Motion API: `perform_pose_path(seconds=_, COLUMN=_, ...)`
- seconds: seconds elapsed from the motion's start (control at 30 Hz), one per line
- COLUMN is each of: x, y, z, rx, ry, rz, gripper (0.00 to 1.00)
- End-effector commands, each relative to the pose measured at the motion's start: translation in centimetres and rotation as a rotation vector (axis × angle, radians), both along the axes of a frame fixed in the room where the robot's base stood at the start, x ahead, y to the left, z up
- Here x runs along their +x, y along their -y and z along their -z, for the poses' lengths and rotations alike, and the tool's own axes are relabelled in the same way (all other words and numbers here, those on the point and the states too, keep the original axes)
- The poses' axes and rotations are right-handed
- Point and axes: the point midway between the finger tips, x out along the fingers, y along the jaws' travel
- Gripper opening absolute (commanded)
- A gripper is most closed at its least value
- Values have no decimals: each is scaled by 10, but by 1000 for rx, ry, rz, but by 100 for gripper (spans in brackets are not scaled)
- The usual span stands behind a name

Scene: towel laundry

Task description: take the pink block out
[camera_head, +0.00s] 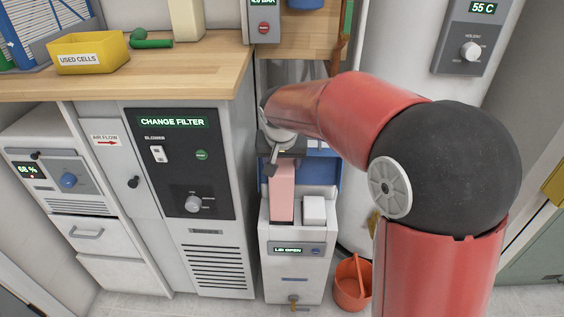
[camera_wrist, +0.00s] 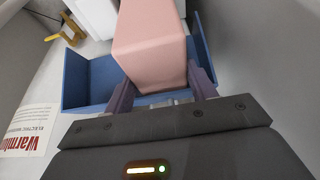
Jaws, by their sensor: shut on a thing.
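The pink block (camera_head: 283,195) stands tall and upright at the top of the white machine (camera_head: 296,273), whose display reads "LID OPEN". My gripper (camera_head: 284,163) is above the block and shut on its upper end. In the wrist view the pink block (camera_wrist: 150,40) is between the two purple fingers of my gripper (camera_wrist: 163,92). The raised blue lid (camera_head: 324,172) is behind the block. A white block (camera_head: 314,209) sits just right of the pink one, in the machine's top. I cannot tell whether the pink block's lower end is still inside the machine.
A wooden counter (camera_head: 190,75) with a yellow "USED CELLS" bin (camera_head: 90,62) is at the upper left. A cabinet reading "CHANGE FILTER" (camera_head: 171,122) stands left of the machine. An orange bucket (camera_head: 349,287) is on the floor to its right, near a white tank (camera_head: 400,50).

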Motion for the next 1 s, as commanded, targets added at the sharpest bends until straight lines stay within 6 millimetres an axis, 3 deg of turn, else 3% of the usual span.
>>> perform_pose_path(seconds=0.4, x=3, y=-1, z=-26, rx=7, ry=21, rz=-1, gripper=0)
perform_pose_path(seconds=1.0, x=1, y=0, z=-35, rx=4, ry=10, rz=-1, gripper=0)
